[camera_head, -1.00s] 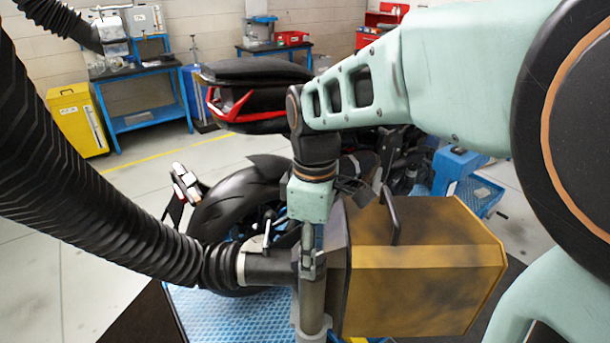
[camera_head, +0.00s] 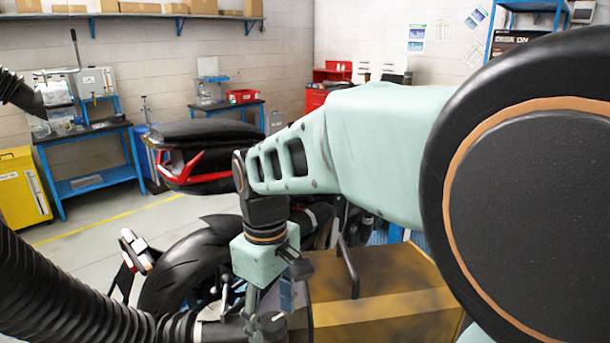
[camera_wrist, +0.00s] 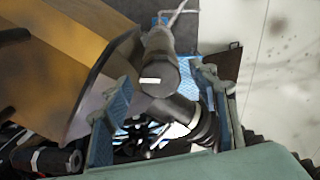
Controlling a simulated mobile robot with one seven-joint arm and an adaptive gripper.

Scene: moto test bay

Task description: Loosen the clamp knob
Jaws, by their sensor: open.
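My gripper (camera_head: 268,308) points down beside the exhaust hose's nozzle in the head view, and its lower end runs close to the bottom edge. In the wrist view my gripper (camera_wrist: 162,108) is open, with a blue-padded finger on each side. A dark round knob-like end with a white mark (camera_wrist: 160,80) shows between the fingers, and I take it for the clamp knob. I cannot tell whether either finger touches it. In the head view the knob is hidden behind the gripper or out of frame. A small lever (camera_head: 226,290) stands on the nozzle.
The black ribbed hose (camera_head: 60,300) fills the lower left. A yellow-brown box (camera_head: 385,290) with a black handle (camera_head: 347,265) stands right of the gripper. A motorcycle's rear wheel (camera_head: 185,270) is behind. Blue benches (camera_head: 95,175) and a yellow cabinet (camera_head: 22,185) stand farther back.

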